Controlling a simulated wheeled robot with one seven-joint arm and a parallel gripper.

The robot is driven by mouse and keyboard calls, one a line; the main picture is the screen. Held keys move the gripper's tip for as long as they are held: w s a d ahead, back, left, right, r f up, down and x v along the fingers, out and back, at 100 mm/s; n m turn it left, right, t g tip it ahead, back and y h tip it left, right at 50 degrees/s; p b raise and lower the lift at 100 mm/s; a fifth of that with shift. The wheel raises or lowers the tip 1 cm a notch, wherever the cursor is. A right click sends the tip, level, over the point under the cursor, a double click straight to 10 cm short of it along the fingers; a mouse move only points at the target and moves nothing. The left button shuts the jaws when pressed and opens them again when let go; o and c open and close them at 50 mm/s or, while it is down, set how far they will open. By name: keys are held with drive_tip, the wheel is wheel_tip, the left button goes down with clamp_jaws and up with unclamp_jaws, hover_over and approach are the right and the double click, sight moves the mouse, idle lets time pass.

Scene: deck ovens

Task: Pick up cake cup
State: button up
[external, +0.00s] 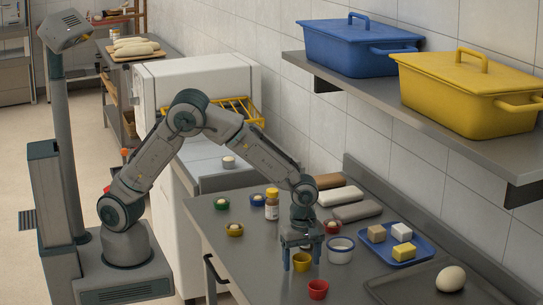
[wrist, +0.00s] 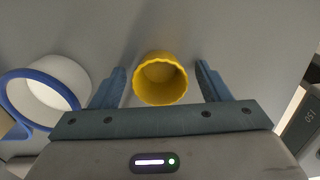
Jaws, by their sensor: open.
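A small empty yellow cup with a scalloped rim (external: 302,262), which looks like the cake cup, stands upright on the grey counter. In the wrist view the yellow cup (wrist: 160,80) sits between my two blue fingers, with a gap on each side. My gripper (external: 301,256) points down over the cup and is open and empty. It also shows in the wrist view (wrist: 162,70). No finger appears to touch the cup. A red cup (external: 318,289) stands in front of it.
A white, blue-rimmed container (external: 341,250) stands close to the right, on the left in the wrist view (wrist: 45,90). Several small cups and a bottle (external: 272,205) stand behind.

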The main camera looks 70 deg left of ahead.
drive_tip(key=c, duration=1)
drive_tip(key=shift+r, duration=0.1)
